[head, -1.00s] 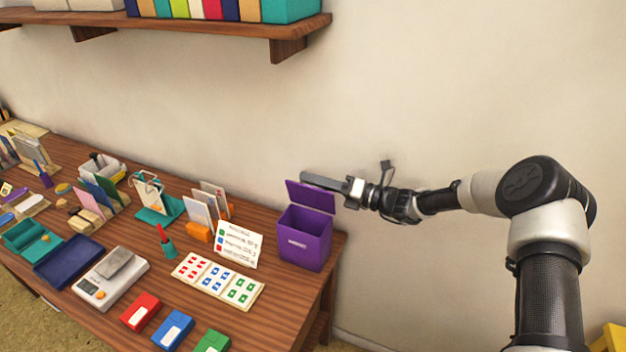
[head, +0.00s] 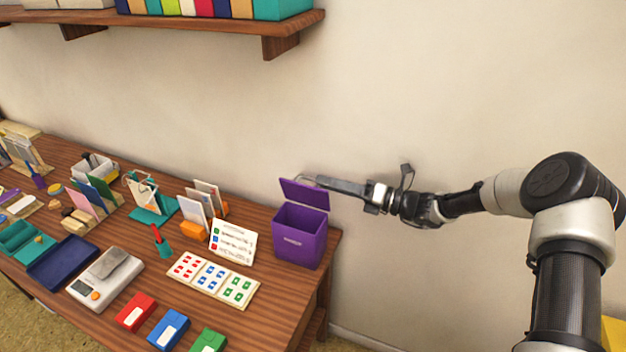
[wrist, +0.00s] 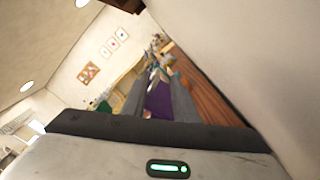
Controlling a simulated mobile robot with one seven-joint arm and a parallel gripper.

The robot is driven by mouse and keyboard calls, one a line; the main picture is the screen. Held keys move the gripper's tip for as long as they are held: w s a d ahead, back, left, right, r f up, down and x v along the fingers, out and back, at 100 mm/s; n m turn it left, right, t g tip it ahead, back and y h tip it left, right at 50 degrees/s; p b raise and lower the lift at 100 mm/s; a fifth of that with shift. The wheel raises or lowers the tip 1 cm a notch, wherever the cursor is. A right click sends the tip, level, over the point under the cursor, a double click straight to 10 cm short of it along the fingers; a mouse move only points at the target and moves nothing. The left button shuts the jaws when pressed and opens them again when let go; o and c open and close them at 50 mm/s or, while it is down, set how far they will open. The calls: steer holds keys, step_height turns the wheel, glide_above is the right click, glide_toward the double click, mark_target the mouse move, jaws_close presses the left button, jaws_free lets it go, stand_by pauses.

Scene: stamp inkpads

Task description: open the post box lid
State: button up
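The purple post box (head: 299,240) stands at the right end of the wooden table, near the wall. Its lid (head: 303,193) is raised at the back, and the dark inside of the box shows. My gripper (head: 319,181) is at the lid's upper right edge, reaching in from the right. In the head view I cannot tell whether the fingers touch the lid. In the wrist view the two grey fingers (wrist: 159,95) are apart, with a purple surface (wrist: 158,102) showing between them. Nothing is seen gripped.
Letter holders (head: 204,212) stand along the back. A wooden shelf (head: 200,27) hangs above left.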

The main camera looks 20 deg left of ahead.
steer(key=d, duration=1.1)
steer(key=shift+s, duration=0.45)
steer(key=shift+d+f, duration=0.1)
steer(key=s+d+r+n+g+h+p, duration=0.3)
steer(key=s+r+n+h, duration=0.6)
steer(key=s+r+n, duration=0.3)
steer(key=s+d+r+n+t+h+p, duration=0.5)
steer(key=s+d+r+n+t+h, duration=0.2)
steer(key=s+d+r+n, duration=0.8)
steer(key=s+d+n+h, duration=0.1)
steer(key=s+d+h, duration=0.1)
steer(key=s+d, duration=0.1)
steer(key=shift+s+r+n, duration=0.15)
steer(key=shift+s+n, duration=0.15)
steer(key=shift+n, duration=0.1)
steer(key=shift+a, duration=0.1)
